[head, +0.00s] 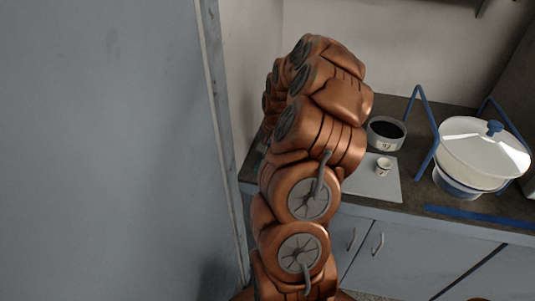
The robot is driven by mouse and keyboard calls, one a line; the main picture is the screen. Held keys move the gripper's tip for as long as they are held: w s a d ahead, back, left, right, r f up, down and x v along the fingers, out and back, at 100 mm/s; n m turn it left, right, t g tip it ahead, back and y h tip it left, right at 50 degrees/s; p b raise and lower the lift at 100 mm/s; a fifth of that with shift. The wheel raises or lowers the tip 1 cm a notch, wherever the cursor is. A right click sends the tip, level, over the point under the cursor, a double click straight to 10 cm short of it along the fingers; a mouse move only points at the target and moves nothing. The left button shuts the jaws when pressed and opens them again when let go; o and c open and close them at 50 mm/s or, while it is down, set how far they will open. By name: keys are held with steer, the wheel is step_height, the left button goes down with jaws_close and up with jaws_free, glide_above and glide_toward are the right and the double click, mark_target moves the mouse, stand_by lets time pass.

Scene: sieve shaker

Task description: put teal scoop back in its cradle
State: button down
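I cannot make out the teal scoop or its cradle in the head view. My copper-coloured arm rises through the middle of the picture and covers part of the counter behind it. My gripper does not show, so whether it holds anything is hidden.
On the dark counter (411,198), right of my arm, a dark-filled round pan (386,133) stands behind a small white cup (383,166) on a pale board (376,188). A white lidded vessel (485,155) stands between blue supports (426,160). A grey panel (110,150) fills the left.

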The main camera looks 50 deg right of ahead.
steer(key=shift+f, duration=0.2)
steer(key=c, duration=0.9)
jaws_free()
steer(key=shift+r, duration=0.1)
steer(key=shift+r, duration=3.45)
